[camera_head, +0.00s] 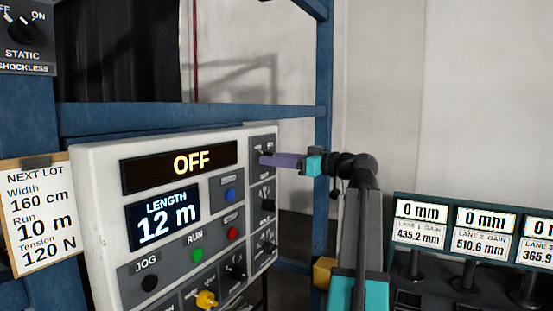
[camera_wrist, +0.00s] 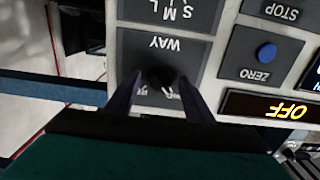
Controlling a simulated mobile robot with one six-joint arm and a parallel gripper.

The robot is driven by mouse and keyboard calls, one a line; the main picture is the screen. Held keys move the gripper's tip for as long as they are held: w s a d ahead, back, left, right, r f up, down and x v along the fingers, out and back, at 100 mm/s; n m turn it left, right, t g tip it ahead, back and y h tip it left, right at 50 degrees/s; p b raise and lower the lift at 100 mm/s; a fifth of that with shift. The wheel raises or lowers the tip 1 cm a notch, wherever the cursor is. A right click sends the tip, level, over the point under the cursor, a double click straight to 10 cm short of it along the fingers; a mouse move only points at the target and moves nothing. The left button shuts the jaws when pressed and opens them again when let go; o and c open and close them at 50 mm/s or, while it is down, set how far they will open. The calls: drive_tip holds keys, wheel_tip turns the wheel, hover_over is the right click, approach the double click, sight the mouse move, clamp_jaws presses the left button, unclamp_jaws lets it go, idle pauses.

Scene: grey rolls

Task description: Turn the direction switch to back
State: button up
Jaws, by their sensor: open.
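The direction switch is the black rotary knob (camera_wrist: 160,76) on a grey plate labelled WAY (camera_wrist: 165,46), upside down in the wrist view. Small position labels lie beside the knob; they are partly covered and too small to read surely. In the head view its plate (camera_head: 263,142) is at the panel's upper right corner, with the knob largely hidden by my fingers. My gripper (camera_wrist: 159,84) is open, with one purple finger on each side of the knob. I cannot tell whether the fingers touch it. It also shows in the head view (camera_head: 266,158), reaching in from the right.
The white control panel (camera_head: 100,210) carries an OFF display (camera_head: 192,163), a LENGTH 12 m display (camera_head: 163,217), buttons and more knobs below the switch. A NEXT LOT clipboard (camera_head: 40,217) is at left. Blue frame bars (camera_head: 200,119) pass behind. Lane gauges (camera_head: 485,225) stand at right.

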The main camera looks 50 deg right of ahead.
drive_tip(key=c, duration=1.1)
drive_tip(key=shift+m, duration=0.4)
drive_tip(key=shift+m+p, duration=2.95)
drive_tip(key=shift+m, duration=5.75)
